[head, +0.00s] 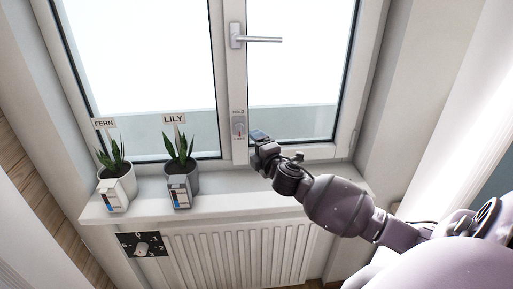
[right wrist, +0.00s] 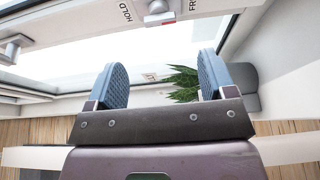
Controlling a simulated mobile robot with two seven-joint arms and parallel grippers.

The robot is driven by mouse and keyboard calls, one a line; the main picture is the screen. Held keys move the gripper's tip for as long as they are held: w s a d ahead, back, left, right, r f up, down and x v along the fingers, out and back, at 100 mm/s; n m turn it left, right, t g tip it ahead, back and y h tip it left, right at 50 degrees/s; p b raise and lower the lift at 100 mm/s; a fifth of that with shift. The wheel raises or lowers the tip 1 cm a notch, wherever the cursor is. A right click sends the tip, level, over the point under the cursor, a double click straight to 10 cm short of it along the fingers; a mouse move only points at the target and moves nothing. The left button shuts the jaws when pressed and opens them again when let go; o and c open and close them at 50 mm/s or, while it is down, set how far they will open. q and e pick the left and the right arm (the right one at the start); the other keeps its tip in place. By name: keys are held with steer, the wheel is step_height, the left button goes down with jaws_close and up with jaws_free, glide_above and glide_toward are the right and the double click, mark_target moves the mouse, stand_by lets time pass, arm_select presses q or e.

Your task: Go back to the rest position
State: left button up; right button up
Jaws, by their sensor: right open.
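My right arm comes in from the right in the head view, with its right gripper (head: 260,140) in front of the lower window frame, just right of the small hold switch (head: 239,128). In the right wrist view the two blue-padded fingers of the gripper (right wrist: 165,85) stand wide apart with nothing held between them. Green plant leaves (right wrist: 183,85) show beyond the fingers. The switch's label, with HOLD readable, shows at the top of that view. My left gripper is in neither view.
Potted plants labelled FERN (head: 117,186) and LILY (head: 180,180) stand on the left of the sill (head: 235,201). A radiator (head: 235,255) with a numbered dial (head: 142,246) is below. The window handle (head: 255,38) is above. The sill between LILY and my arm is clear.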

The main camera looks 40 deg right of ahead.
stand_by(0.5)
steer(key=s+a+f+m+g+y, duration=0.2)
steer(key=s+a+f+m+y, duration=0.1)
steer(key=s+a+f+m, duration=0.75)
steer(key=s+a+f+m+g+b, duration=0.1)
steer(key=s+a+f+m+g, duration=0.1)
steer(key=s+f, duration=0.6)
steer(key=s+a+f+m+g+b, duration=0.1)
steer(key=s+f+m+g, duration=0.1)
steer(key=s+f, duration=0.5)
steer(key=shift+s+a+f+m, duration=0.4)
steer(key=shift+s+m, duration=0.05)
steer(key=shift+s, duration=0.5)
steer(key=shift+c, duration=0.2)
